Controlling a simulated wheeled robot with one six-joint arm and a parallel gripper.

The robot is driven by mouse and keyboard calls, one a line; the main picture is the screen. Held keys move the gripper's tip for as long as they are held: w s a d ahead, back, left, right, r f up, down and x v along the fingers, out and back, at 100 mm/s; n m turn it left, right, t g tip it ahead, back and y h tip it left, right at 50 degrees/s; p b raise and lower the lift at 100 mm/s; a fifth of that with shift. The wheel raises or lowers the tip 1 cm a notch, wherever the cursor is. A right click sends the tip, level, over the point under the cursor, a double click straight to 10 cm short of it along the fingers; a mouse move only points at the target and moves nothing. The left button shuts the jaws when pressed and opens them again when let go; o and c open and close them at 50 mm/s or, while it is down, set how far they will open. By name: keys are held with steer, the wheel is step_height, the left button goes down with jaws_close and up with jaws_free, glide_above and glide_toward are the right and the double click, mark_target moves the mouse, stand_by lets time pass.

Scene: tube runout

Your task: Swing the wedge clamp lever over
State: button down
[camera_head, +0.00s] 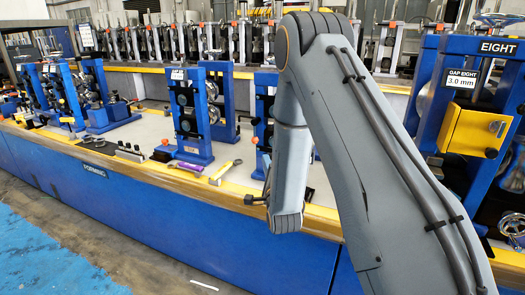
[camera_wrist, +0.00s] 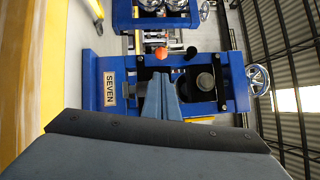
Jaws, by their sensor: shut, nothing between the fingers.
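In the wrist view a blue stand labelled SEVEN (camera_wrist: 110,88) lies sideways in the picture. The fingers hide part of the opening. In the head view my gripper (camera_head: 256,199) is small and dark, beside the bench's yellow edge; my arm hides much of the stand behind.
A stand labelled EIGHT (camera_head: 497,48) with a yellow guard (camera_head: 474,128) is at right. Open floor (camera_head: 60,240) lies at lower left.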

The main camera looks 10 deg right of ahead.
steer(key=w, duration=0.3)
steer(key=w+p, duration=0.1)
steer(key=w, duration=0.2)
steer(key=w+r, duration=0.1)
steer(key=w, duration=0.2)
steer(key=shift+w+d, duration=0.25)
steer(key=shift+w, duration=0.15)
steer(key=shift+w+a, duration=0.1)
